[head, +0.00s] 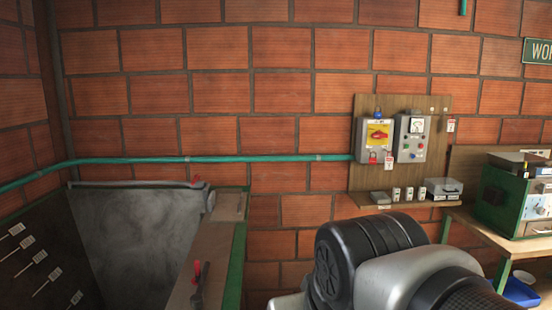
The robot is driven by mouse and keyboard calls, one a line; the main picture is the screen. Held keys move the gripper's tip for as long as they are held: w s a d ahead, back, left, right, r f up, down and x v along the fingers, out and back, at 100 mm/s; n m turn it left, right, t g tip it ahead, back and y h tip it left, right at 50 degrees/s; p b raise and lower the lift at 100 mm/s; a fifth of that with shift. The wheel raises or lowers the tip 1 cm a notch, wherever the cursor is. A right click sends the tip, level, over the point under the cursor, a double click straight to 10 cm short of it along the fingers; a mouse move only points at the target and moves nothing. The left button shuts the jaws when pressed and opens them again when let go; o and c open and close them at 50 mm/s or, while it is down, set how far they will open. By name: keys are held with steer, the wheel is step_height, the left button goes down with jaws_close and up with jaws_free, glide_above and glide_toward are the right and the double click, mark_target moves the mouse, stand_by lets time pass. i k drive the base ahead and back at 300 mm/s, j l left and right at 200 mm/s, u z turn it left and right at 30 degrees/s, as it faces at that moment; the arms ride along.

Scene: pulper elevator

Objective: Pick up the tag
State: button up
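The tag is not singled out; several small pale tags show around the wooden wall panel (400,103). One white tag (389,160) with red marking hangs beside a red padlock (373,157) below the grey box with the red-and-yellow switch (378,134). Another white tag (450,125) hangs at the panel's right edge, under a hook. Small white pieces (408,193) stand on the shelf below; whether they are tags is unclear. My arm's dark and grey links fill the bottom right of centre, below the shelf. My gripper is out of view.
A grey control box (412,138) with a dial sits beside the switch box. A green machine (515,195) stands on a bench (487,228) at right. A deep grey pit or hopper (140,235) opens at left. A green pipe (270,158) crosses the brick wall.

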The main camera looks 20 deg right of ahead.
mark_target(389, 161)
steer(key=i+z, duration=0.1)
steer(key=z, duration=0.35)
steer(key=i+j+z, duration=0.1)
steer(key=z, duration=0.4)
steer(key=j+z, duration=0.1)
steer(key=z, duration=0.35)
steer(key=i+j, duration=0.3)
steer(key=j, duration=0.2)
steer(key=i+l+z, duration=0.2)
steer(key=i, duration=0.6)
steer(key=i+j+z, duration=0.25)
steer(key=i, duration=0.55)
steer(key=i+z, duration=0.2)
steer(key=i, duration=0.6)
steer(key=j, duration=0.05)
